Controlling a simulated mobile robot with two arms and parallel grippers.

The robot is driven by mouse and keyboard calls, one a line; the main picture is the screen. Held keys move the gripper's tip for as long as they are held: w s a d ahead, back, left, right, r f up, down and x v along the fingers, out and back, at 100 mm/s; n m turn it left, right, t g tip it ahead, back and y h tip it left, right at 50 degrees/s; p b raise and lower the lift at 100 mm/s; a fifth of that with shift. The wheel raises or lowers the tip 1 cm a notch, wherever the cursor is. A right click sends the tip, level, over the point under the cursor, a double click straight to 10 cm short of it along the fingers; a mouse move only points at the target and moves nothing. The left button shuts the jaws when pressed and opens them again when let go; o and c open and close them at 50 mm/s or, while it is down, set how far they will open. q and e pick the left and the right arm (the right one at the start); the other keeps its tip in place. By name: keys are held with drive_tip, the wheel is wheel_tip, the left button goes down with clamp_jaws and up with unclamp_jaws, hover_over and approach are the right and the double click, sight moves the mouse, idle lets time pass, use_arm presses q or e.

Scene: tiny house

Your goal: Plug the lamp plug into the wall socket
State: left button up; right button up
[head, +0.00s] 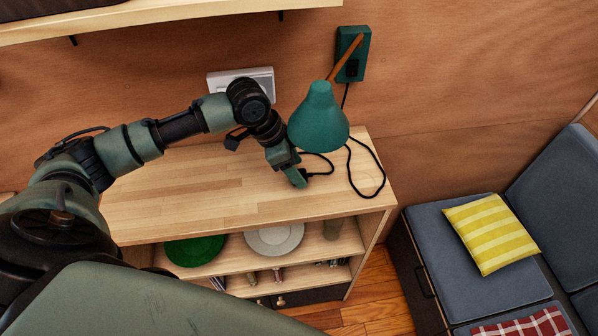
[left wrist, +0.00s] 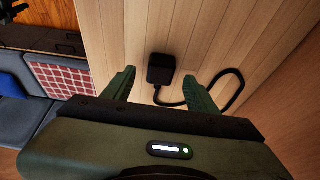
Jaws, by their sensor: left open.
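The black lamp plug (left wrist: 161,68) lies on the wooden counter, with its black cord (left wrist: 232,82) curling away to the right in the left wrist view. My left gripper (head: 299,178) is over the counter, pointing down. In the left wrist view its two green fingers (left wrist: 154,76) are apart, with the plug in the gap just beyond their tips, not gripped. The green lamp (head: 318,120) hangs from a wall mount (head: 352,56), and its cord loops on the counter. A white panel (head: 222,82), apparently the wall socket, is on the wall behind my left arm, partly hidden. My right gripper is out of view.
The lamp shade hangs close beside my left wrist. The counter top (head: 170,205) is clear on the left. Shelves below hold a green plate (head: 195,249) and a white plate (head: 274,239). A grey sofa (head: 470,270) with cushions stands at right. A shelf (head: 150,14) juts out above.

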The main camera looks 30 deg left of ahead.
use_arm(q)
drive_tip(key=shift+x, duration=0.8)
drive_tip(key=shift+c, duration=0.4)
clamp_jaws()
drive_tip(key=shift+r, duration=0.1)
